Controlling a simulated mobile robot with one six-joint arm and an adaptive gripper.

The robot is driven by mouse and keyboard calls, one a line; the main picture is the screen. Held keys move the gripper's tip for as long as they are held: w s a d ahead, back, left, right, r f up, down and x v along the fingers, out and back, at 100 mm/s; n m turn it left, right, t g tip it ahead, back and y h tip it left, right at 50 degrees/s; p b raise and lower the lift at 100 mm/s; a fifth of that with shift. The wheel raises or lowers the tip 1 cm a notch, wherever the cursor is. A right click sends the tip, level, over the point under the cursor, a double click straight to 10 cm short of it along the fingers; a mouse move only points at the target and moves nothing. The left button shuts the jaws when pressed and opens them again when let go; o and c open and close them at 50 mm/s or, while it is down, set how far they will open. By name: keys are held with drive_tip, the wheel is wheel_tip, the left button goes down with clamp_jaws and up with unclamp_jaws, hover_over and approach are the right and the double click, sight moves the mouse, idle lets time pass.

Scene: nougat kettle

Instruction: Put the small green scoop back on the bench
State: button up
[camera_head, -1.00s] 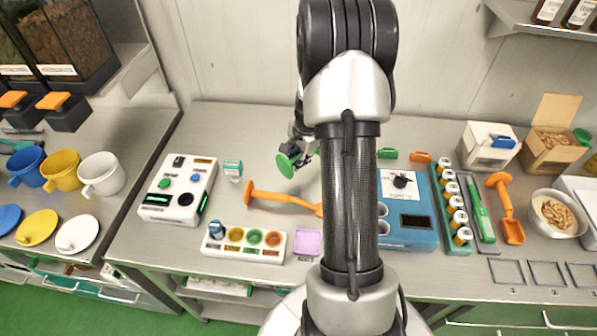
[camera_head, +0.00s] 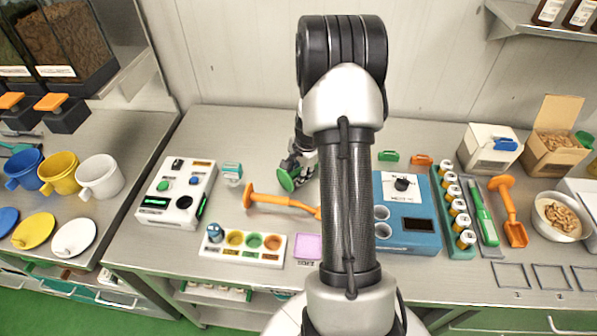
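The small green scoop (camera_head: 286,181) shows as a round green piece at the end of my arm, left of the forearm, over the bench (camera_head: 262,133). My gripper (camera_head: 297,168) is small and dark here, and its fingers look shut on the scoop. The forearm hides part of the wrist. The scoop is just behind the long orange scoop (camera_head: 282,200) lying on the bench. I cannot tell whether the green scoop touches the bench.
A white device (camera_head: 177,193) and a white strip with coloured cups (camera_head: 243,245) stand at left. A blue device (camera_head: 407,213) and a teal rack of jars (camera_head: 453,211) stand at right. The bench behind the orange scoop is mostly clear.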

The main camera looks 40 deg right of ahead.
drive_tip(key=shift+o, duration=0.5)
drive_tip(key=shift+r, duration=0.15)
drive_tip(key=p+v, duration=0.3)
drive_tip(key=v, duration=0.9)
drive_tip(key=a+r+n, duration=0.4)
drive_tip(key=a+r, duration=0.4)
drive_tip(key=a, duration=0.1)
drive_tip(key=s+a+r+n, duration=0.3)
drive_tip(key=a+r+n, duration=0.35)
drive_tip(key=a, duration=0.35)
drive_tip(key=s+a+r+n+t, duration=0.2)
drive_tip(key=s+a+r+n, duration=0.1)
drive_tip(key=s+a+n, duration=0.6)
drive_tip(key=s+a, duration=0.3)
drive_tip(key=s, duration=0.2)
drive_tip(key=shift+s+a+r, duration=0.2)
drive_tip(key=shift+s+r, duration=0.05)
drive_tip(key=shift+r, duration=0.15)
drive_tip(key=shift+f, duration=0.1)
